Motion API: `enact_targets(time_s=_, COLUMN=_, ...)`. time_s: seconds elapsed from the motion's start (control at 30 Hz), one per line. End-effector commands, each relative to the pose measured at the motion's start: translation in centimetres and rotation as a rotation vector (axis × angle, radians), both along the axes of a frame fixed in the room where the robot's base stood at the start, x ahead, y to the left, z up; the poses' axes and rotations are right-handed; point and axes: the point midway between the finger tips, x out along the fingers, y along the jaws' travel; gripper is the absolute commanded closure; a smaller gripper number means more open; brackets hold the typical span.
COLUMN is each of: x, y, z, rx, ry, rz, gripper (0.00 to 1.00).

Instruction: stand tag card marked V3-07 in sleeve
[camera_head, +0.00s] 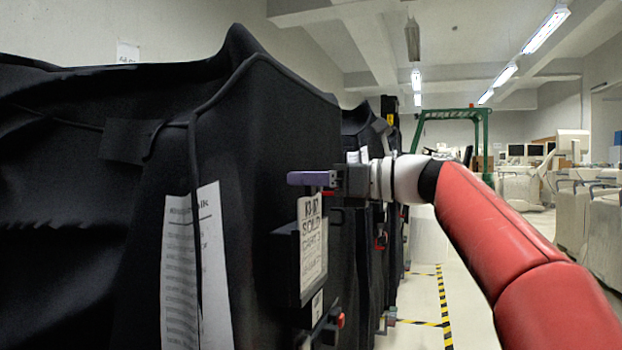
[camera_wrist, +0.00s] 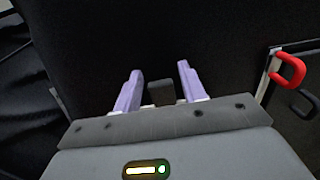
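A white tag card (camera_head: 312,244) stands upright at a black sleeve (camera_head: 285,265) on the side of the near covered cart. Its top line looks like V3-07, with SOLD below it, and its upper part rises above the sleeve. How deep its lower edge sits is unclear. My gripper (camera_head: 308,179) is just above the card, with purple fingers pointing left towards the black cover. In the wrist view my gripper (camera_wrist: 159,72) has its fingers apart with no card between them. A small dark block (camera_wrist: 160,92) shows between them; I cannot tell what it is.
Black cloth (camera_head: 90,200) covers the near cart, with long printed sheets (camera_head: 195,265) hanging on it. A red handle (camera_wrist: 290,70) is right of the fingers in the wrist view. More covered carts stand behind. The aisle with yellow-black floor tape (camera_head: 443,300) is clear.

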Motion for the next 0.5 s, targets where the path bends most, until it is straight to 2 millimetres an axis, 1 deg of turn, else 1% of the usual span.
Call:
enact_targets(time_s=0.07, x=0.0, y=0.0, z=0.0, rx=0.000, ry=0.000, rz=0.000, gripper=0.50)
enact_targets(time_s=0.33, x=0.0, y=-0.1, z=0.0, rx=0.000, ry=0.000, rz=-0.001, gripper=0.50)
enact_targets(time_s=0.43, x=-0.2, y=-0.9, z=0.0, rx=-0.001, ry=0.001, rz=-0.004, gripper=0.50)
enact_targets(time_s=0.5, x=-0.6, y=-1.9, z=0.0, rx=-0.001, ry=0.001, rz=-0.004, gripper=0.50)
